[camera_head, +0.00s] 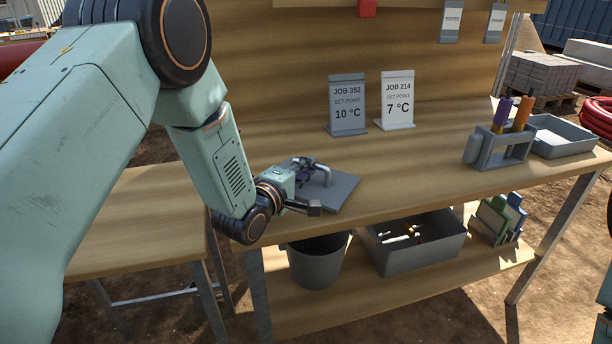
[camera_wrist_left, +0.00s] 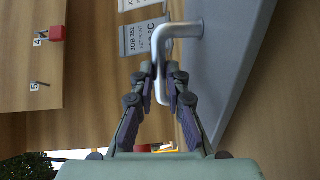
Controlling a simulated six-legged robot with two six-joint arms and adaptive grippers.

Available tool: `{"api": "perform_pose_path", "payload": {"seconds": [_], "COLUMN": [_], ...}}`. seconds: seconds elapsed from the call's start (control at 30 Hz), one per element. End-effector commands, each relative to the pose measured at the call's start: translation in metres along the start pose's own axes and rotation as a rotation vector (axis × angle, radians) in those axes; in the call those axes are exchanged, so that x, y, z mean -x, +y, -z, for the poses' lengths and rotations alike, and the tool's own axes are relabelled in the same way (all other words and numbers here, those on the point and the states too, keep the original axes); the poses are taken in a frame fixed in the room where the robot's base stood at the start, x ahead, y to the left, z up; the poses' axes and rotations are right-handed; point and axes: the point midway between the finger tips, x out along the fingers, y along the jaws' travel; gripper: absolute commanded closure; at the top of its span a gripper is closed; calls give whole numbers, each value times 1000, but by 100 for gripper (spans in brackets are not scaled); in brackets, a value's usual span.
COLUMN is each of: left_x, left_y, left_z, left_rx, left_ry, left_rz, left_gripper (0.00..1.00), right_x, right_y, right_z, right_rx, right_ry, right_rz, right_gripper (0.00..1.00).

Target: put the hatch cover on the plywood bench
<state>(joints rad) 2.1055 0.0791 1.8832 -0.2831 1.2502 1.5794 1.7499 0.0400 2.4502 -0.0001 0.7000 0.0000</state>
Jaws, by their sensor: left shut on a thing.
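The hatch cover (camera_head: 341,189) is a flat grey plate with a bent metal handle, at the front left of the wooden workbench top (camera_head: 420,172). I cannot tell whether it rests on the top or hangs just above it. My left gripper (camera_head: 312,172) is shut on the handle. In the left wrist view the fingers (camera_wrist_left: 161,78) close around the silver handle (camera_wrist_left: 180,30), and the plate (camera_wrist_left: 225,65) fills the right side. A lower wooden bench (camera_head: 140,215) stands to the left, partly hidden by my arm. My right gripper is out of view.
Job cards (camera_head: 348,105) stand at the back of the workbench. A grey holder with tubes (camera_head: 503,150) and a shallow tray (camera_head: 560,137) are at its right. A bucket (camera_head: 317,265) and a bin (camera_head: 415,257) sit on the shelf below. The lower bench's visible top is bare.

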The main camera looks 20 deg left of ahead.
Motion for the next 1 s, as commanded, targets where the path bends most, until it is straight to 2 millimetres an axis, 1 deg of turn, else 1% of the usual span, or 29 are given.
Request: {"api": "perform_pose_path", "payload": {"seconds": [0.03, 0.07, 0.3, 0.47, 0.5, 0.73, 1.0], "left_x": [-2, -2, -5, -5, -5, -4, -4], "left_y": [-9, -11, -10, -14, -15, -14, -14], "left_z": [0, 0, 0, 0, 0, 0, 0], "left_rx": [0, -1, -1, -1, 0, 0, 0], "left_ry": [0, 0, 0, 0, 0, 0, 0], "left_rz": [-1, -2, -4, -3, 0, 0, 0], "left_gripper": [100, 100, 100, 100, 83, 63, 63], "right_x": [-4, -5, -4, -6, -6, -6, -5], "right_y": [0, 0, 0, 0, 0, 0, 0], "right_z": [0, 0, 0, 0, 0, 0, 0], "right_rx": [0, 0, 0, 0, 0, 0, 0], "right_ry": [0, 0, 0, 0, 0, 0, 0], "right_rz": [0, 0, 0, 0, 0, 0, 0], "right_gripper": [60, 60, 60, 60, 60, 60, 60]}}
